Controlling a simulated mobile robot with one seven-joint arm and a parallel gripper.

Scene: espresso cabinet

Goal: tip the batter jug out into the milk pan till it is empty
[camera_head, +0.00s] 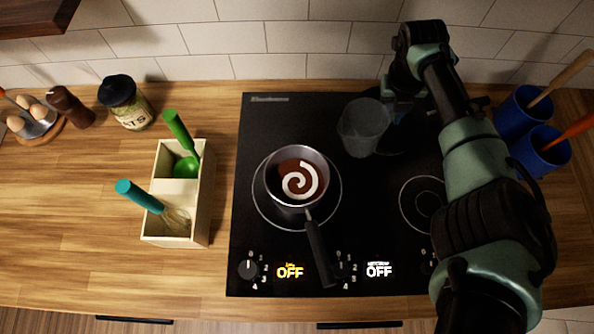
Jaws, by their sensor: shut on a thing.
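The batter jug (362,128) is a clear, greyish see-through vessel over the back middle of the cooktop. It is held roughly upright, to the right of and behind the pan. No batter shows in it from here. My gripper (396,106) is shut on the jug from its right side; the fingers are dark and partly hidden. The milk pan (270,183) is a small grey pan on the left part of the cooktop, its dark handle pointing to the front. Inside it is a brown content with a pale spiral on top (300,181).
The black cooktop (262,120) shows two OFF displays. On the left stand a wooden box (208,205) with green and teal utensils, an oats jar (127,103), a pepper mill (71,106) and an egg holder (42,127). Blue cups (542,150) stand right of my arm.

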